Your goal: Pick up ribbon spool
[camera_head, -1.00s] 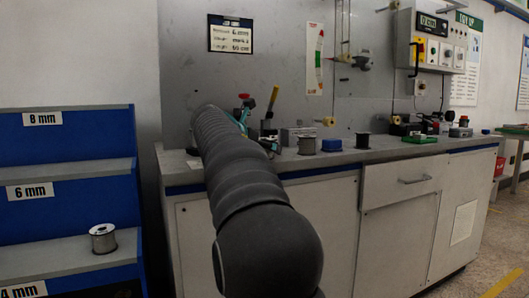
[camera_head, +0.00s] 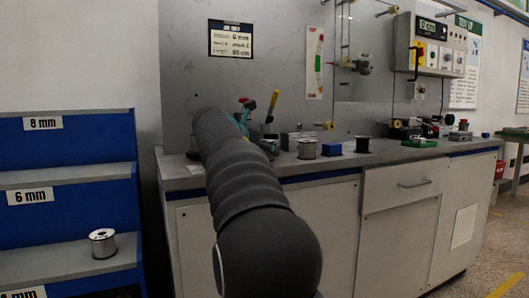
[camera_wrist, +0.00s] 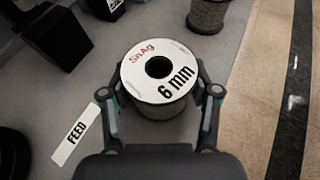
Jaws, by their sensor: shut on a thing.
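A ribbon spool (camera_wrist: 163,82) with a white top flange marked "SnAg" and "6 mm" stands between the fingers of my gripper (camera_wrist: 160,104) in the wrist view. The two fingers are shut on it from left and right. The spool's lower side is partly hidden by its flange. In the head view my arm covers most of the gripper, and I cannot make out the held spool there.
Another spool (camera_wrist: 209,14) is near the held one. In the head view, a silver spool (camera_head: 307,149) and a dark spool (camera_head: 362,145) stand on the bench (camera_head: 300,172); another spool (camera_head: 103,243) is on the blue shelf.

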